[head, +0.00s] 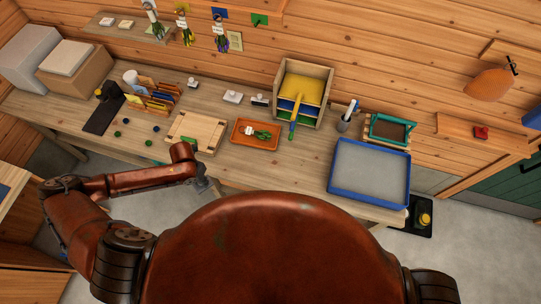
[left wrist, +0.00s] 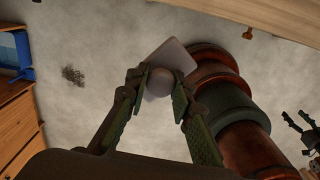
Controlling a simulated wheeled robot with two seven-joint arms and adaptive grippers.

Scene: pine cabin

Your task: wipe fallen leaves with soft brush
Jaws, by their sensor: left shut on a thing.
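My left gripper (head: 207,187) is just off the front edge of the workbench in the head view, mostly hidden behind its own arm. In the left wrist view the left gripper (left wrist: 160,88) is shut on a pale grey thing (left wrist: 172,58) with a round knob and a flat square plate. I cannot tell whether this is the soft brush. A small dark, scattered patch (left wrist: 73,75), possibly the fallen leaves, lies on the grey floor, apart from the gripper. What seems to be my right gripper (left wrist: 304,132) shows partly at the right edge, its opening unclear.
The workbench (head: 310,165) holds a blue-rimmed tray (head: 331,180), an orange tray (head: 235,140), a wooden board (head: 195,130) and a wooden box (head: 325,72). A wooden cabinet (left wrist: 15,125) borders the floor at left. The floor around the dark patch is clear.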

